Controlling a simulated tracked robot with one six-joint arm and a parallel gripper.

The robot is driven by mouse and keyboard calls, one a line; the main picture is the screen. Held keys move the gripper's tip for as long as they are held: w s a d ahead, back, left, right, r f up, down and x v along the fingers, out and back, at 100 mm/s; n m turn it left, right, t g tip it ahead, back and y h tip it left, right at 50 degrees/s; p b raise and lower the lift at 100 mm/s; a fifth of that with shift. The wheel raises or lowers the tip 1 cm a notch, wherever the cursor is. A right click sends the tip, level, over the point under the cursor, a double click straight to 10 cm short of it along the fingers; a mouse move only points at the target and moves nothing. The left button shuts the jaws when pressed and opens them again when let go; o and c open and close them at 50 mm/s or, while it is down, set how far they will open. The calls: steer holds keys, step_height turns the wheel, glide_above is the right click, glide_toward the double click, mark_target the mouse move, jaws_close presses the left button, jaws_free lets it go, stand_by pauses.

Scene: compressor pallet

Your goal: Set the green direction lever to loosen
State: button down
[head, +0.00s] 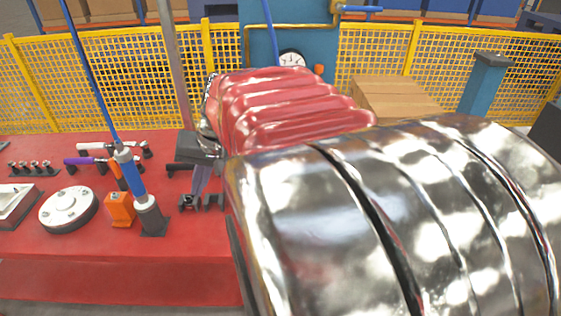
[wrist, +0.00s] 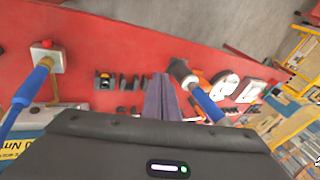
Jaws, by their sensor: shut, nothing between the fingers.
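My gripper (head: 196,192) points down over the red pallet (head: 190,262) in the head view, and its fingers show together in the wrist view (wrist: 161,80), with nothing between them. A blue tool (head: 130,172) hangs on a blue hose, and its lower end sits in a grey holder (head: 151,217), left of my gripper. In the wrist view the blue tool (wrist: 207,105) lies right of my fingers, apart from them. I cannot make out a green lever in either view; its setting is not visible.
An orange block (head: 120,208) and a white round flange (head: 68,208) stand left of the tool. Dark brackets (head: 212,201) are close by my fingertips. Purple (head: 82,161) and white (head: 100,147) handled tools lie behind. A yellow fence (head: 90,80) closes the back.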

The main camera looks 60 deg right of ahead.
steer(key=s+a+n, duration=0.4)
steer(key=s+a, duration=0.1)
steer(key=a, duration=0.3)
steer(key=s+a+n+t+h, duration=0.1)
steer(key=s+a+n, duration=0.3)
steer(key=a, duration=0.5)
steer(key=shift+s+a+r+n+h, duration=0.15)
steer(key=shift+s+r+n+h, duration=0.2)
steer(key=shift+s, duration=0.5)
steer(key=shift+a, duration=0.1)
